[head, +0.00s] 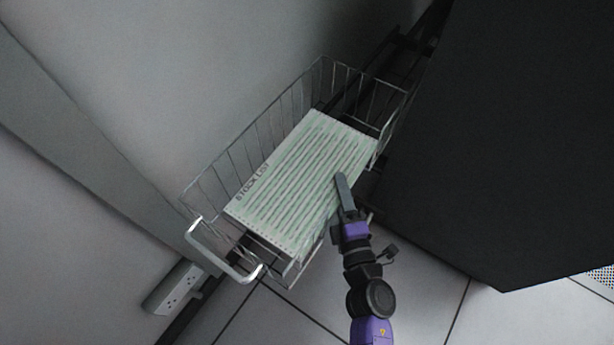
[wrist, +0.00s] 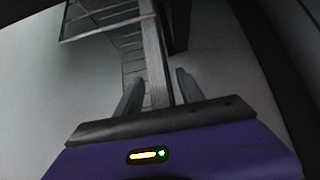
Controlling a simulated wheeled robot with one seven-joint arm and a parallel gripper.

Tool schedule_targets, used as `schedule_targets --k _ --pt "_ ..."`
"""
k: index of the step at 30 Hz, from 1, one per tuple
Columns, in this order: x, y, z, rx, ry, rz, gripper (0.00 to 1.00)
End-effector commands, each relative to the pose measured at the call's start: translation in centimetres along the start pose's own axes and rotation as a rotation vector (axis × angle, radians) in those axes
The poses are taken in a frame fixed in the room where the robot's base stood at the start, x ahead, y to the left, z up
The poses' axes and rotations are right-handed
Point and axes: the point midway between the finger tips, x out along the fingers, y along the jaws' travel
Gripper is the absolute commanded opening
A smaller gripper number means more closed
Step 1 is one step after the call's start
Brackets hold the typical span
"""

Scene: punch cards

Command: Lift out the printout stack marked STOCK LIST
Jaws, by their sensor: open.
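The printout stack (head: 302,178) is pale green-and-white striped paper marked STOCK LIST along its left edge. It lies in a wire basket (head: 222,159), tilted in the picture. My gripper (head: 342,184) is at the stack's right edge in the head view, fingers pointing towards it. In the wrist view my gripper (wrist: 159,76) is open, and a narrow grey band, seemingly the stack's edge (wrist: 154,50), runs between the two fingers. I cannot tell whether either finger touches it. The basket's wires (wrist: 98,20) show at upper left there.
The basket has a thick pale handle (head: 215,255) at its near left end. A large dark cabinet (head: 500,140) stands close on the right. A grey wall (head: 150,90) is on the left, with a power socket strip (head: 172,288) low down. Pale floor tiles (head: 420,270) lie in front.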

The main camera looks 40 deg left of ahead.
Motion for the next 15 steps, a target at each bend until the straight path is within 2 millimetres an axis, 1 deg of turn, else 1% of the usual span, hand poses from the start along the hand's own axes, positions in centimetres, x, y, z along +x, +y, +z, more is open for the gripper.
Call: schedule_targets --k 1,3,11,15 --pt "0.62 -0.08 0.01 0.000 0.000 0.001 0.45" --pt "1.03 -0.07 0.04 0.000 -0.001 -0.001 0.45" --pt "1.19 0.04 0.07 0.001 -0.002 -0.001 0.45" --pt "1.18 0.04 0.06 0.001 -0.002 -0.001 0.18"
